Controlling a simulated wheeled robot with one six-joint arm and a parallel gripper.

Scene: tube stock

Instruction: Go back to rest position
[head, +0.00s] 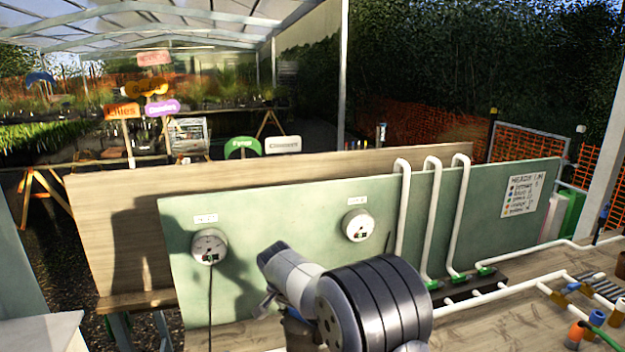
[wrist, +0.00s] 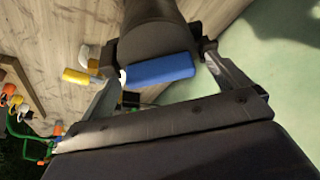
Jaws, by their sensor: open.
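My gripper (wrist: 160,52) is open in the wrist view, with one finger at the left and one at the right. In the head view my arm rises at the bottom centre, in front of the green panel (head: 290,225). The gripper's fingers are hard to make out there.
White pipes (head: 402,215) run down the panel to the wooden bench (head: 500,325). Two round gauges (head: 209,246) (head: 358,225) are on the panel. Orange and blue tube ends (head: 576,334) (head: 597,318) stand at the right. A yellow-ended piece (wrist: 77,77) lies left of the fingers.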

